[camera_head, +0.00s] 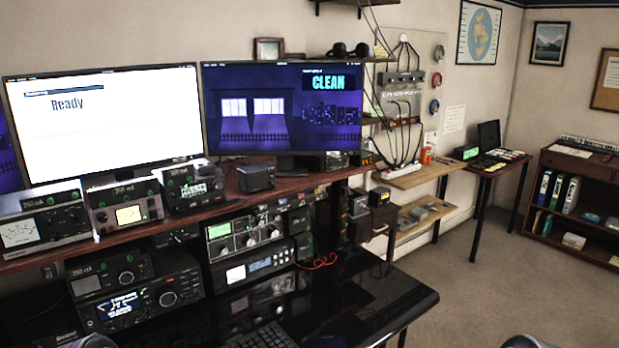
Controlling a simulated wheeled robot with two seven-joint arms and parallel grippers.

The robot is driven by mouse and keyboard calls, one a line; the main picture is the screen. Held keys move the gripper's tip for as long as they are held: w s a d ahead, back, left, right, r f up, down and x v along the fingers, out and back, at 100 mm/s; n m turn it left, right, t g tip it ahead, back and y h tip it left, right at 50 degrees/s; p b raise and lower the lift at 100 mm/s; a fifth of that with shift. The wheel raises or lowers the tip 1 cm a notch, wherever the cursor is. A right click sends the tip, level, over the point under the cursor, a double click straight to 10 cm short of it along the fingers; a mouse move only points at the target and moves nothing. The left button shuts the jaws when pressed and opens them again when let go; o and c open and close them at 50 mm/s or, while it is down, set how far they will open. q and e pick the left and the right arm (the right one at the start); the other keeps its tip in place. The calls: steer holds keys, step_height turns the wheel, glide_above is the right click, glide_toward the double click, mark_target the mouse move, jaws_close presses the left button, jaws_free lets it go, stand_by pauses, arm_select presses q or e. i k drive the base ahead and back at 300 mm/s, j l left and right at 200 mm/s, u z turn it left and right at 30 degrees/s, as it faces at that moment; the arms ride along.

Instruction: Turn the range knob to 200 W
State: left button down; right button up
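I cannot make out which knob is the range knob, and no 200 W marking is clear enough to read. Several boxes with meters and small knobs stand on the upper shelf: a left meter unit (40,228), a middle meter unit (127,213) and a darker unit (192,188). Below are a dark radio (140,300) with a blue-white display and a large round knob, and a silver-faced unit (243,236) with several knobs. Knob pointers are too small to read. Neither gripper shows; only rounded grey parts, apparently of my arms, edge in at the bottom.
Two monitors stand on the reddish shelf (285,181): the left monitor (105,125) reads Ready, the right monitor (283,105) CLEAN. A keyboard (265,337) lies on the glossy black desk (385,290). A red cable (318,262) lies behind it. The carpet (500,290) at right is clear.

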mark_target(49, 221)
steer(key=u, duration=1.35)
